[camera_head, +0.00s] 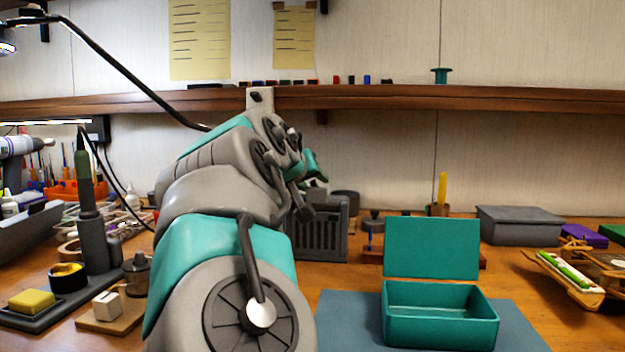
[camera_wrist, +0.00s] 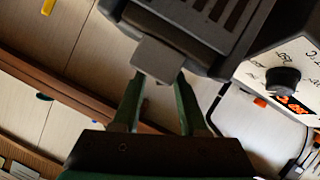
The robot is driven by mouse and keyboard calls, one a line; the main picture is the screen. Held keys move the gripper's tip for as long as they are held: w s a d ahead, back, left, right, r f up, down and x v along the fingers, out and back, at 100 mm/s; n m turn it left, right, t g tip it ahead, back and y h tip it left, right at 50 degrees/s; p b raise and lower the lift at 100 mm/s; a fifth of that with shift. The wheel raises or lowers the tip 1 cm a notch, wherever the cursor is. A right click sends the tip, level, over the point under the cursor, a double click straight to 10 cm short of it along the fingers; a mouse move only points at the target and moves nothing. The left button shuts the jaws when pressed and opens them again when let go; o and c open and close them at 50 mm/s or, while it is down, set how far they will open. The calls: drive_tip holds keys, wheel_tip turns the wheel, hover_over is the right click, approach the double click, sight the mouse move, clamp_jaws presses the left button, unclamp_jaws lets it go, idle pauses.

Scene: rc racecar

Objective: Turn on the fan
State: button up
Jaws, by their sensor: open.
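The fan appears to be the dark grey slatted box (camera_head: 320,232) standing on the bench behind my arm; my arm covers part of it. In the wrist view the slatted housing (camera_wrist: 205,22) fills the top, tilted. A lighter grey block (camera_wrist: 158,60) sticks out from its edge; I cannot tell for certain if it is the switch. My gripper (camera_wrist: 160,82) is open, with its two green fingers pointing at this block and their tips close to its two sides. Contact cannot be made out. In the head view my gripper (camera_head: 314,172) is partly hidden, just above the fan.
A white unit with a black knob and red display (camera_wrist: 285,85) is close on the right in the wrist view. An open teal box (camera_head: 440,328) stands on a blue mat (camera_head: 345,325). A soldering iron stand (camera_head: 98,240) is at left. A wooden shelf (camera_head: 480,99) runs above.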

drive_tip(key=shift+w+d+f, duration=0.15)
drive_tip(key=shift+w, duration=0.3)
clamp_jaws()
idle(0.3)
